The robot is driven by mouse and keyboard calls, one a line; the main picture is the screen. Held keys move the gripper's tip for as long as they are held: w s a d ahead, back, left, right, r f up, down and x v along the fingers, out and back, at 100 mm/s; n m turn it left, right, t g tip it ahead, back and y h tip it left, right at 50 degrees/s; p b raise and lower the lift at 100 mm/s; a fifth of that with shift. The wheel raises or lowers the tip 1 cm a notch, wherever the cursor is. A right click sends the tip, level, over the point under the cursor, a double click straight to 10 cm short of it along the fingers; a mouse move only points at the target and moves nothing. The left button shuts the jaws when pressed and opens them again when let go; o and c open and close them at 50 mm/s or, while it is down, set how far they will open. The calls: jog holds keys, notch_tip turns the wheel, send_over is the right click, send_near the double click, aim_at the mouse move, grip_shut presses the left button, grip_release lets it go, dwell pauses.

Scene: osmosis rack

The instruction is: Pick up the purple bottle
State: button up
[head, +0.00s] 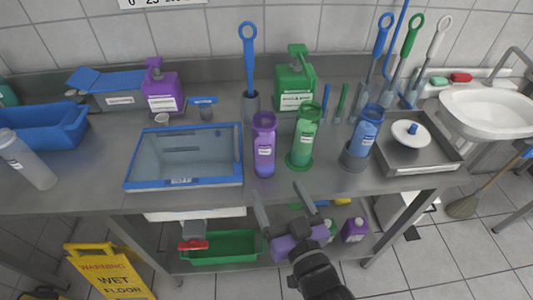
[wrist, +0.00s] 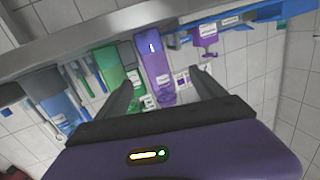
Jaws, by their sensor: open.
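A tall purple bottle (head: 264,150) with a white label stands upright near the front edge of the metal table, left of a green bottle (head: 304,140). My gripper (head: 277,192) is open and empty in front of the table edge, apart from the bottle, with its fingers pointing towards it. In the wrist view, which is turned over, the purple bottle (wrist: 153,62) shows beyond and between the open fingers (wrist: 160,82). A wider purple dispenser (head: 162,92) stands at the back left, and a purple jug (head: 354,230) sits on the lower shelf.
A clear blue-rimmed bin (head: 185,184) stands just left of the purple bottle. A blue bottle (head: 367,128) in a grey cup stands right of the green one. A blue brush (head: 249,70) stands behind. The table edge (head: 330,193) lies between my gripper and the bottle.

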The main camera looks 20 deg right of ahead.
aim_at(268, 151)
jog(key=shift+t+h, duration=0.3)
jog(key=shift+h, duration=0.1)
jog(key=w+r, duration=0.1)
jog(key=w, duration=0.2)
jog(key=w+d+r, duration=0.1)
jog(key=w, duration=0.2)
jog(key=w+r+b, duration=0.1)
jog(key=w, duration=0.1)
jog(key=shift+w+d, duration=0.3)
jog(key=shift+w, duration=0.1)
jog(key=shift+w+d+r, duration=0.15)
jog(key=shift+w, duration=0.65)
jog(key=w, duration=0.4)
jog(key=w+p, duration=0.1)
jog(key=w, duration=0.1)
jog(key=shift+d+f, duration=0.2)
jog(key=shift+d, duration=0.2)
jog(key=c, duration=1.5)
jog(key=shift+r, duration=0.1)
jog(key=shift+c, duration=0.5)
jog(key=shift+r, duration=0.1)
